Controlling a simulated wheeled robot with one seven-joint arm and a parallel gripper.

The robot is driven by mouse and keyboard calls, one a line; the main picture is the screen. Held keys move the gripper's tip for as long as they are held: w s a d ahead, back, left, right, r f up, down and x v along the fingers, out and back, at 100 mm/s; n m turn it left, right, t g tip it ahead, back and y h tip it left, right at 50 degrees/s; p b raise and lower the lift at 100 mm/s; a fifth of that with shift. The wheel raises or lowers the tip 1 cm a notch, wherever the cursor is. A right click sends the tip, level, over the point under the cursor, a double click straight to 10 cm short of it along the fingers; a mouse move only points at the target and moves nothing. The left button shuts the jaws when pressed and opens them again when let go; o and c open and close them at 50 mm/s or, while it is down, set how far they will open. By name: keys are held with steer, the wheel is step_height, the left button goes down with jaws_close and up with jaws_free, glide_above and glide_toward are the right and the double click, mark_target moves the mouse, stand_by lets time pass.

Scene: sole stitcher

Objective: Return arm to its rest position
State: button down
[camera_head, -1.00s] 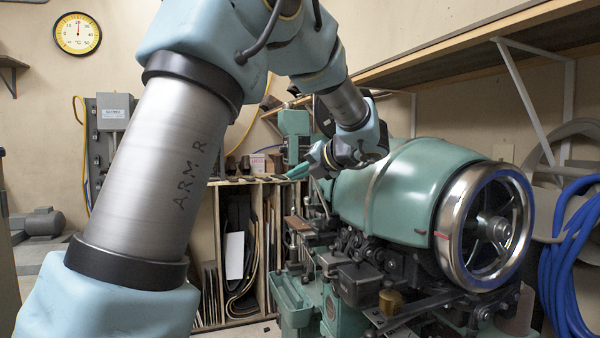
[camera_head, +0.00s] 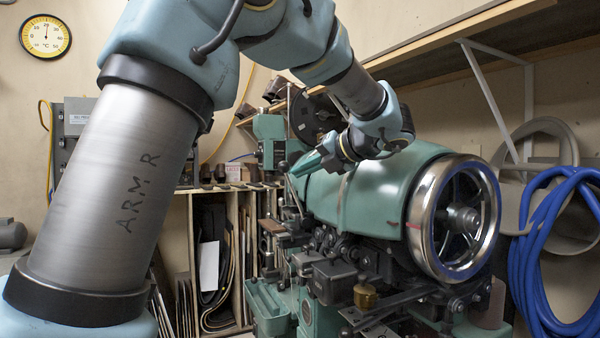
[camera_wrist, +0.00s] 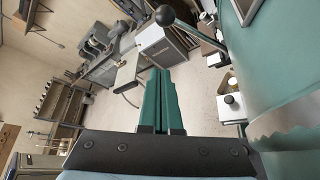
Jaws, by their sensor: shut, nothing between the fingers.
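My arm crosses the left and middle of the head view, with a grey link marked ARM R. My gripper (camera_head: 297,168) has green fingers and hangs in front of the upper left end of the green sole stitcher (camera_head: 385,190). Whether it touches the machine cannot be told in the head view. In the wrist view my gripper (camera_wrist: 160,72) has its two green fingers together, with nothing between them. The machine's green body (camera_wrist: 285,75) fills the right side of that view, close beside the fingers.
A shiny handwheel (camera_head: 412,225) is at the machine's right end. A wooden shelf (camera_head: 450,50) runs above it. A blue hose (camera_head: 530,250) hangs at the right. A wooden rack (camera_head: 190,230) stands behind. A black ball-ended lever (camera_wrist: 165,15) shows near the fingers.

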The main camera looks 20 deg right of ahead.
steer(key=s+a+f+n+g+h, duration=0.2)
steer(key=a+f+n+g, duration=0.6)
steer(key=a+f+n, duration=0.95)
steer(key=s+a+f+n+g+h, duration=0.1)
steer(key=s+a+f+n+h, duration=0.1)
steer(key=s+a+f+n, duration=0.3)
steer(key=s+a+f+n+g+h+b, duration=0.1)
steer(key=s+a+f+n+h, duration=0.2)
steer(key=s+a+f+n, duration=0.3)
step_height(320, 180, down, 5)
steer(key=n, duration=1)
steer(key=shift+s+b, duration=0.25)
steer(key=shift+b, duration=0.05)
